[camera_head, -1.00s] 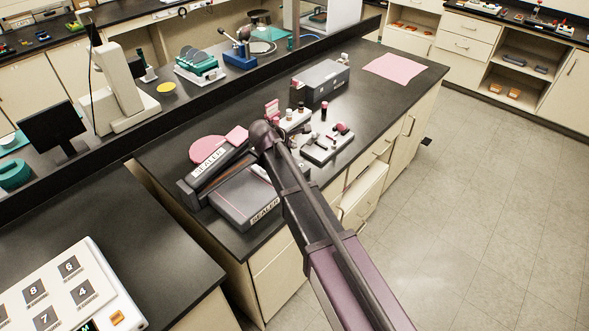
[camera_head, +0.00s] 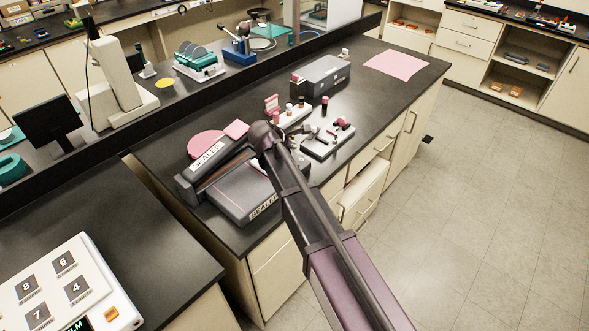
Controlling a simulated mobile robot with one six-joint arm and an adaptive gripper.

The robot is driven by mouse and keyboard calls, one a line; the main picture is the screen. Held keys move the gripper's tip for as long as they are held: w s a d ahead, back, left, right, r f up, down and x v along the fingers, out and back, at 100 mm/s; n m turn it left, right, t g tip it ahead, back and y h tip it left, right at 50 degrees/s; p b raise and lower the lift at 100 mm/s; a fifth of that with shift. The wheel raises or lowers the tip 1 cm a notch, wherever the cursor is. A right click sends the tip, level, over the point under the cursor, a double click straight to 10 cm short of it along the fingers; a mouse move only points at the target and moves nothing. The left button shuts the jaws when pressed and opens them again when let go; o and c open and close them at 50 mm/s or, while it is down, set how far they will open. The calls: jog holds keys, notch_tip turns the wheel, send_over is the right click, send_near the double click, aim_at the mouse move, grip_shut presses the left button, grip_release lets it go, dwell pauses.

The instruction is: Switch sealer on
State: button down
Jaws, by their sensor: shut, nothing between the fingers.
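The sealer (camera_head: 237,192) stands on the dark bench in the middle of the view. It has a flat grey body with a SEALER label on its front edge and a raised, labelled bar (camera_head: 209,158) along its left side. My arm (camera_head: 300,205) reaches in from the bottom right, and its rounded dark end (camera_head: 263,135) lies over the sealer's right side in the picture. A small pale part shows beside the arm on the sealer, too small to make out. I cannot tell where the sealer's switch is.
Pink round pad (camera_head: 206,144) lies behind the sealer. To the right are a small tray (camera_head: 327,142) of parts, a grey box (camera_head: 322,77) and a pink sheet (camera_head: 395,67). A drawer (camera_head: 366,190) stands partly open below. A keypad device (camera_head: 65,290) is at lower left.

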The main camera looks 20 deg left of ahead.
jog(key=shift+f+b, duration=2.6)
jog(key=shift+f, duration=0.35)
jog(key=shift+f, duration=0.15)
jog(key=shift+w+f+b, duration=0.1)
jog(key=shift+f+b, duration=0.2)
jog(key=shift+b, duration=0.15)
jog(key=shift+f+b, duration=0.4)
jog(key=shift+r, duration=0.25)
dwell(0.4)
jog(key=shift+r+p, duration=0.65)
jog(key=shift+p, duration=0.2)
notch_tip(320, 180, up, 5)
jog(key=p, duration=0.5)
